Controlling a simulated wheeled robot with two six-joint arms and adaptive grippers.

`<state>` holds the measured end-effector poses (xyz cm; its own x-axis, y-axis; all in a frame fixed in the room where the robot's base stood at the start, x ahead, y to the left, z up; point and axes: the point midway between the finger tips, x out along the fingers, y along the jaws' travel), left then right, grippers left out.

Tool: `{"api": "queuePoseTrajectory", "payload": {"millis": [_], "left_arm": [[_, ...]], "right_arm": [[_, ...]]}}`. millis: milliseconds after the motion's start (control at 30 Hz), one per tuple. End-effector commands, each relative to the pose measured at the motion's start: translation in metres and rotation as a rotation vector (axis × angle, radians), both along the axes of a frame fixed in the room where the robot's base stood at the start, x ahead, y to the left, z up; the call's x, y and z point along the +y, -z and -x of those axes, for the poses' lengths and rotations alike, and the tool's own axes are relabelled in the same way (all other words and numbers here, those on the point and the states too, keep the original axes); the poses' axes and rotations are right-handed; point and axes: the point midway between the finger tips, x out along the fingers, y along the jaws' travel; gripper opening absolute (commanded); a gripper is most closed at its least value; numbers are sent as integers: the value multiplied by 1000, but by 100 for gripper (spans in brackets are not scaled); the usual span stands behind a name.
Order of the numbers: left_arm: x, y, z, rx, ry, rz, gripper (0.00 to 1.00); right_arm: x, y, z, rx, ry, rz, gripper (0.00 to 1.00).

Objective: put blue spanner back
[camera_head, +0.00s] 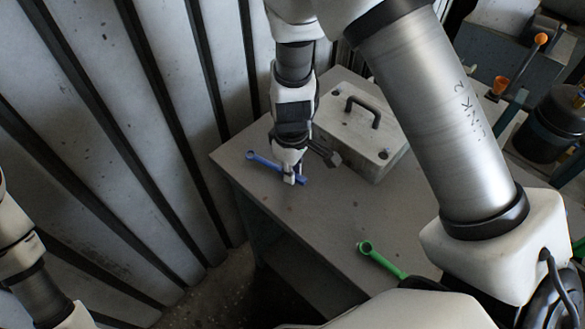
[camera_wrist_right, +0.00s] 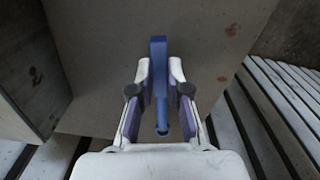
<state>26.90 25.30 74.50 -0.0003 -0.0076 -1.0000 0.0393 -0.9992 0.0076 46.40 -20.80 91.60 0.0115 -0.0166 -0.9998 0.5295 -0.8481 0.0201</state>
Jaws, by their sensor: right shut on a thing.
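The blue spanner (camera_head: 263,161) is at the far left end of the grey table, with its ring end pointing left. My right gripper (camera_head: 290,178) reaches down from above and is shut on the spanner. In the right wrist view the blue spanner (camera_wrist_right: 159,80) runs lengthwise between the two fingers of the gripper (camera_wrist_right: 160,68). The spanner is at or close above the tabletop; I cannot tell whether it touches. Part of it is hidden behind the fingers in the head view. My left arm shows at the lower left, but its gripper is out of view.
A grey box with a dark handle (camera_head: 378,146) stands on the table (camera_head: 310,228) right of my right gripper. A green spanner (camera_head: 384,262) lies near the front edge. A ribbed wall (camera_head: 130,130) is close on the left. The tabletop between box and green spanner is clear.

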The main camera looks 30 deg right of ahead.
Motion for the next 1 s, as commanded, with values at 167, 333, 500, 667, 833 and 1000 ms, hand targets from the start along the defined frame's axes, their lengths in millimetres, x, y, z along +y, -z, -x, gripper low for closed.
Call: {"api": "queuePoseTrajectory", "payload": {"millis": [167, 333, 500, 667, 833, 1000], "left_arm": [[0, 4, 0, 0, 0, 0, 40], [0, 4, 0, 0, 0, 0, 40], [0, 4, 0, 0, 0, 0, 40], [0, 4, 0, 0, 0, 0, 40], [0, 4, 0, 0, 0, 0, 40], [0, 2, 0, 0, 0, 0, 40]], "right_arm": [[0, 5, 0, 0, 0, 0, 0], [0, 5, 0, 0, 0, 0, 44], [0, 5, 0, 0, 0, 0, 45], [0, 5, 0, 0, 0, 0, 70], [0, 5, 0, 0, 0, 0, 70], [0, 2, 0, 0, 0, 0, 70]]}}
